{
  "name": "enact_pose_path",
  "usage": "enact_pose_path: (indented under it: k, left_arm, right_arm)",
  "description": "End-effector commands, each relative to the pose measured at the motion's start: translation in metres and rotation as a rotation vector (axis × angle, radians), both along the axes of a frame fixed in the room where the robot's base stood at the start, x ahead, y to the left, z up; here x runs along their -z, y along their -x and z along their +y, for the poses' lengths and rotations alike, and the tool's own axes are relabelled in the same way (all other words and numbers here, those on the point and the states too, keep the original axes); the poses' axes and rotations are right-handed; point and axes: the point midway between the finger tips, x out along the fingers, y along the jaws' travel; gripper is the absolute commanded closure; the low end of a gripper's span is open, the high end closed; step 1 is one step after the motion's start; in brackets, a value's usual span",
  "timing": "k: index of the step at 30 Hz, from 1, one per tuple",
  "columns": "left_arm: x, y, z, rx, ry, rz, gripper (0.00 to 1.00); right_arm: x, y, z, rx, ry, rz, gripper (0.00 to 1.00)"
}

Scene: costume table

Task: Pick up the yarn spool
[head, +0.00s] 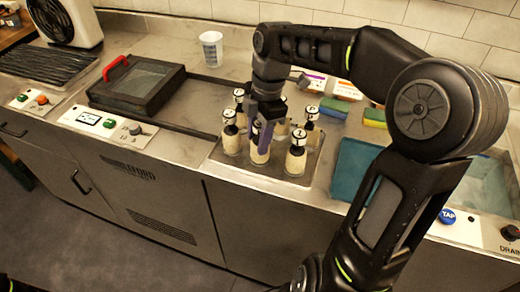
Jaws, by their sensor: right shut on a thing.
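My right gripper (261,128) points down over a metal tray (243,170) on the counter. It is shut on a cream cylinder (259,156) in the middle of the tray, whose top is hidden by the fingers. I cannot tell whether this cylinder is clear of the tray. Several similar cream cylinders with dark necks and round white lettered tops stand around it, such as one at the front right (296,161) and one at the left (231,143). I cannot make out anything that is clearly a yarn spool. My left gripper is not in view.
A dark framed box (137,84) with a red handle sits left of the tray. A clear cup (211,50) stands behind. A basin (490,185) is at far right.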

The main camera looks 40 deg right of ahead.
Motion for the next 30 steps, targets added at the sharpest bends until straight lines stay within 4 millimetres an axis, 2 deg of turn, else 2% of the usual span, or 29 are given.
enact_pose_path:
  k: [12,17,24,27,30]
  left_arm:
    - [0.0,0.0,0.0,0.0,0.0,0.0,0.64]
    - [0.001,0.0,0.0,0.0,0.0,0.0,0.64]
    - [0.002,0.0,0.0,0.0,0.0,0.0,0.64]
    - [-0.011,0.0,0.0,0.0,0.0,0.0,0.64]
    - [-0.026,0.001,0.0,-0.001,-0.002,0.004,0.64]
  right_arm:
    - [-0.001,0.0,0.0,0.0,0.0,-0.001,1.0]
    - [-0.012,-0.001,0.0,0.0,0.002,-0.004,1.0]
    - [-0.054,-0.001,0.0,0.0,0.001,-0.006,1.0]
    - [-0.08,-0.001,0.0,-0.001,0.001,-0.004,1.0]
    - [-0.095,0.0,0.0,-0.001,0.0,-0.001,1.0]
